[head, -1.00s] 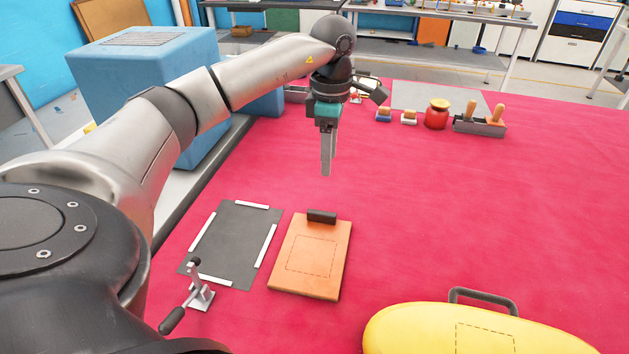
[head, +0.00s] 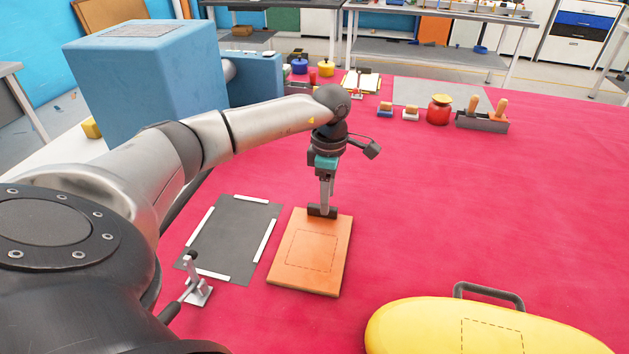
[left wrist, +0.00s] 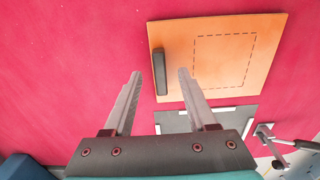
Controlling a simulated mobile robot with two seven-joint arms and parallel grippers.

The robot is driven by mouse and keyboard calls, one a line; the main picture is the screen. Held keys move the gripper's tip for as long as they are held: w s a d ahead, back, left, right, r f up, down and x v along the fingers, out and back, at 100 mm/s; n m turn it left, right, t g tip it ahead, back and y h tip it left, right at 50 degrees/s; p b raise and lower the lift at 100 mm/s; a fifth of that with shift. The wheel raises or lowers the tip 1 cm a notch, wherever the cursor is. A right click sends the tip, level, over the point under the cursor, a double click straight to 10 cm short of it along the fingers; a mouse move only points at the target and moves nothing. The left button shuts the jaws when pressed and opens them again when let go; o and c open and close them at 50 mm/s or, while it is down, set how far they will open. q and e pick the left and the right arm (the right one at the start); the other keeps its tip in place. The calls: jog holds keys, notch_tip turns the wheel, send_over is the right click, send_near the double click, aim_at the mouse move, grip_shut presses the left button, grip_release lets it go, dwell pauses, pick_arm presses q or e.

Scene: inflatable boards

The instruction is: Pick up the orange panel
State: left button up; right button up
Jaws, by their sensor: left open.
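The orange panel (head: 311,258) lies flat on the red table, with a dark handle block (head: 322,211) on its far edge and a dashed square on its face. My left gripper (head: 325,205) points down at that handle block. In the left wrist view the panel (left wrist: 262,75) is at the upper right. The two fingers of the left gripper (left wrist: 156,75) are spread there, with the handle block (left wrist: 160,72) showing between their tips. I cannot tell how far the tips are above it. My right gripper is not in view.
A dark mat (head: 235,240) with white strips lies left of the panel, with a toggle clamp (head: 197,285) at its near corner. A yellow inflatable board (head: 430,330) with a grey handle lies at the near right. The table right of the panel is clear.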

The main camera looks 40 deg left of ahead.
pick_arm(q)
notch_tip(320, 180, down, 3)
jog(key=shift+r, duration=0.15)
jog(key=shift+c, duration=0.3)
grip_shut()
jog(key=shift+r, duration=0.1)
